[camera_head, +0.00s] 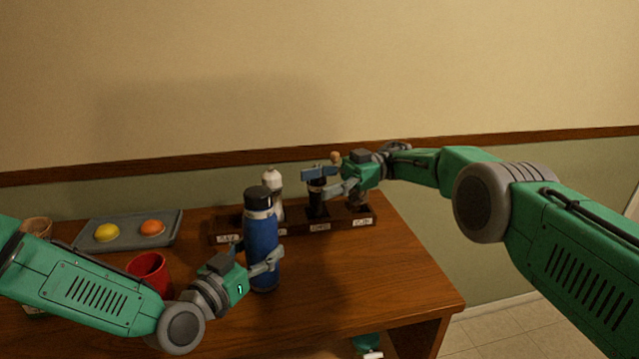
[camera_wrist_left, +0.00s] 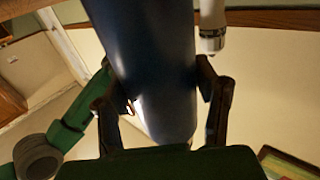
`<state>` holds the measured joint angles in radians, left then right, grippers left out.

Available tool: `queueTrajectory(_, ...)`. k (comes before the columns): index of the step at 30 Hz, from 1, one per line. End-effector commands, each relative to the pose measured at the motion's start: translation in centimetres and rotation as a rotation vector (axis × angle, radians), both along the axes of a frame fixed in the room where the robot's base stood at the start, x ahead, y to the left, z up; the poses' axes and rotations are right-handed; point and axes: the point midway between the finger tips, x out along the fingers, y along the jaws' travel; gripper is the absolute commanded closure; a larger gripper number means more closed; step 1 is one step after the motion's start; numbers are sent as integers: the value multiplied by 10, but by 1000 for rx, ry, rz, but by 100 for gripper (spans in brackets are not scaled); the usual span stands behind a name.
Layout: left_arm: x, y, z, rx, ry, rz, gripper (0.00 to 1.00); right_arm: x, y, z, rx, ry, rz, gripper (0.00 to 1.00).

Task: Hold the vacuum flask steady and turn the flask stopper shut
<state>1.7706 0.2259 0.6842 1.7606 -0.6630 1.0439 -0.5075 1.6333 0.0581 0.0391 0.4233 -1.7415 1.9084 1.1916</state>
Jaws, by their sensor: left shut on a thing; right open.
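The blue vacuum flask (camera_head: 262,245) stands upright near the middle of the table. Its black stopper (camera_head: 258,196) sits on top, above a pale collar; whether it is fully tight cannot be told. My left gripper (camera_head: 268,262) is shut on the flask's lower body. In the left wrist view the flask (camera_wrist_left: 155,70) fills the space between the fingers. My right gripper (camera_head: 326,183) is open, at the rack behind and right of the flask, with its fingers around or beside a dark bottle's top (camera_head: 317,202). It is apart from the stopper.
A dark wooden rack (camera_head: 342,222) with small labels holds a white bottle (camera_head: 272,182) right behind the flask. A red mug (camera_head: 140,266) stands left. A grey tray (camera_head: 122,242) holds a yellow (camera_head: 106,232) and an orange fruit (camera_head: 152,227). The table's right front is clear.

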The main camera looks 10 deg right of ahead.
Motion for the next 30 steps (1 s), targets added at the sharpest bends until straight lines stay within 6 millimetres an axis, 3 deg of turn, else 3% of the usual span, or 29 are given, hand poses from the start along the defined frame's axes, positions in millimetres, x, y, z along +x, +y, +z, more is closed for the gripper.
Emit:
queueTrajectory(17, -3, -1, -4, 4, 10, -6, 93, 3, -2, 3, 13, 2, -25, 37)
queueTrajectory(24, -3, -1, -4, 4, 10, -6, 93, 5, 2, 14, 58, 8, -163, 37)
queueTrajectory(30, -3, -1, -4, 4, 10, -6, 93, -6, 2, 18, 63, 13, -305, 37)
